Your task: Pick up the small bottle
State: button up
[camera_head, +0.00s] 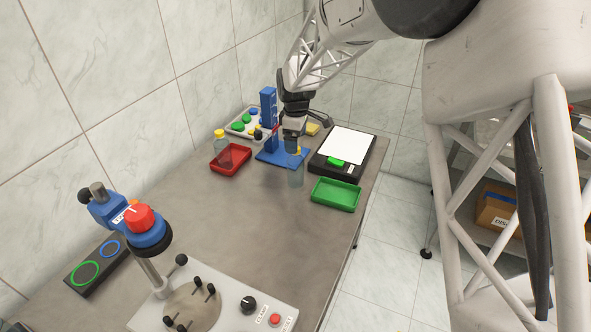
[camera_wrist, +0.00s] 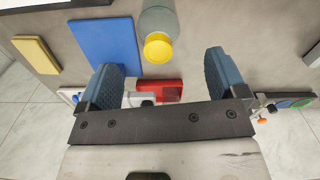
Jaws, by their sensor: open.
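A small clear bottle with a yellow cap (camera_head: 297,178) stands on the table just below my gripper (camera_head: 293,140). In the wrist view its yellow cap (camera_wrist: 158,47) and grey body (camera_wrist: 160,18) show just beyond the gap between my fingertips (camera_wrist: 160,66), apart from both fingers. My gripper is open and empty. Another bottle with a yellow cap (camera_head: 220,141) stands at the red tray (camera_head: 231,171) on the left; its lower part is partly hidden.
A blue stand (camera_head: 268,106) is close behind my gripper; its blue base (camera_wrist: 101,44) shows in the wrist view. A black scale with a white plate (camera_head: 347,144) and a green tray (camera_head: 336,196) are to the right. A capping press (camera_head: 137,222) stands at the front left.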

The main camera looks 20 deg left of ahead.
aim_at(296, 167)
jog(key=shift+f, duration=1.15)
jog(key=shift+a+f, duration=0.15)
jog(key=shift+f, duration=2.45)
jog(key=shift+c, duration=0.2)
jog(key=c, duration=1.5)
